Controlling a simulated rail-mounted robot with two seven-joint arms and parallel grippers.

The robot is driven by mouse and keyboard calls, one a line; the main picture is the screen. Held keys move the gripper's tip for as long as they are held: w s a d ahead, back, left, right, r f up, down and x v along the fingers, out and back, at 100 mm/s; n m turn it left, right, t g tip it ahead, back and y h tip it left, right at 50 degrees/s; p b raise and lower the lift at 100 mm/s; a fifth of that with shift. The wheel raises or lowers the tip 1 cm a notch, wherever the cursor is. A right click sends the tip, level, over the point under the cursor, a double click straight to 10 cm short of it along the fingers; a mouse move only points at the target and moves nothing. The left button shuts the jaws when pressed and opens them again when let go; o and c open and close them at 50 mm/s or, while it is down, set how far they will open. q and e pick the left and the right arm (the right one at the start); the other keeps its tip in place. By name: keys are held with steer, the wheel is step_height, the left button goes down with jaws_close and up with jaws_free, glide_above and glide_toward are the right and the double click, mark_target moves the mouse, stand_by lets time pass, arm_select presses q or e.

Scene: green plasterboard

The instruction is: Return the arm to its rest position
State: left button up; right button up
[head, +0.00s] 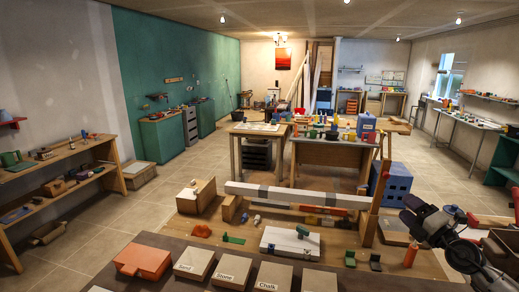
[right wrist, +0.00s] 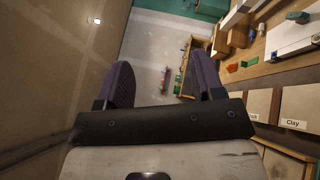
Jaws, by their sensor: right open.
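My right arm comes in at the lower right of the head view, above the right end of the workbench (head: 340,245). Its right gripper (head: 414,210) is raised over the bench edge and touches nothing that I can make out. In the right wrist view, the two purple-padded fingers of the right gripper (right wrist: 162,78) stand wide apart, with nothing between them. My left arm and left gripper do not show in either view.
Labelled boxes, one marked Stone (head: 230,270), line the near edge. An orange box (head: 142,261) is at their left. A white block (head: 290,243) with a green piece lies on the bench. A wooden post (head: 376,205) stands near my right arm. Open floor (head: 120,225) lies to the left.

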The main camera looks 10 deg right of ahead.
steer(key=s+a+r+m+t+h, duration=0.1)
steer(key=s+a+r+m+h, duration=0.1)
steer(key=r+m+h, duration=0.4)
steer(key=s+a+r+m+t+h, duration=0.2)
steer(key=s+r+m+h, duration=0.15)
steer(key=m+h, duration=0.35)
steer(key=s+a+f+m+g+y, duration=0.2)
steer(key=s+a+f+g, duration=0.3)
steer(key=f, duration=0.4)
steer(key=s+a+f+m+g+y, duration=0.2)
steer(key=s+a+f+g+y, duration=0.1)
steer(key=s+a+f, duration=0.45)
steer(key=s+a+f+m+g+y, duration=0.2)
steer(key=s+a+f+g, duration=0.3)
steer(key=f, duration=0.6)
steer(key=s+a+f+m+g+y, duration=0.1)
steer(key=s+a+f+g, duration=0.25)
steer(key=s+f, duration=0.75)
steer(key=s+a+f+m+g+y, duration=0.2)
steer(key=s+a+f+g, duration=0.15)
steer(key=s+f, duration=0.65)
step_height(320, 180, up, 28)
steer(key=s+t+p, duration=0.1)
steer(key=p, duration=2.6)
steer(key=shift+s+r, duration=0.2)
steer(key=shift+s, duration=0.05)
